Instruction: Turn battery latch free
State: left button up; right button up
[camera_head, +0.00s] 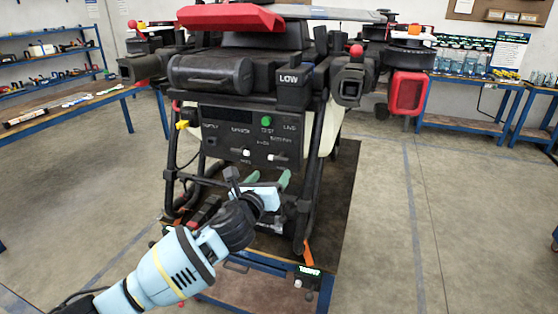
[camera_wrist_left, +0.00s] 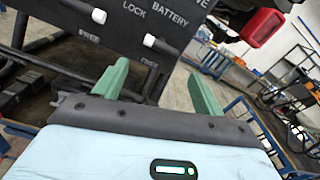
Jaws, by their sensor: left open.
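The spray drone (camera_head: 235,130) faces me with a dark front control panel. The battery latch (camera_head: 272,157) is a small dark lever with a white tip on the panel's lower right. It also shows in the left wrist view (camera_wrist_left: 150,41), near BATTERY lettering, with LOCK above and FREE below. A second white-tipped control (camera_head: 246,153) sits to its left. My left gripper (camera_head: 268,179) is open just below and in front of the panel. Its green fingers (camera_wrist_left: 158,74) are apart and empty, and do not appear to touch the latch. My right gripper is out of view.
Black frame legs (camera_head: 314,190) stand on both sides of the panel. A red lamp-like part (camera_head: 407,92) hangs at the right. A blue-framed bench (camera_head: 90,101) stands at the left. The floor to the right is clear.

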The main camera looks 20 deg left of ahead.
aim_at(278, 160)
pick_arm(q)
jog(key=shift+m, duration=0.3)
jog(key=shift+w+r+b, duration=0.15)
jog(key=shift+w+b, duration=0.05)
jog(key=shift+w, duration=1.15)
jog(key=shift+w+r+b, duration=0.2)
jog(key=shift+w, duration=1.2)
jog(key=shift+w+r+b, duration=0.15)
jog(key=shift+w+b, duration=0.05)
jog(key=shift+w, duration=1.15)
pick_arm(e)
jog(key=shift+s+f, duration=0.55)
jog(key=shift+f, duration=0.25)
pick_arm(q)
jog(key=shift+c, duration=0.5)
jog(key=c, duration=0.8)
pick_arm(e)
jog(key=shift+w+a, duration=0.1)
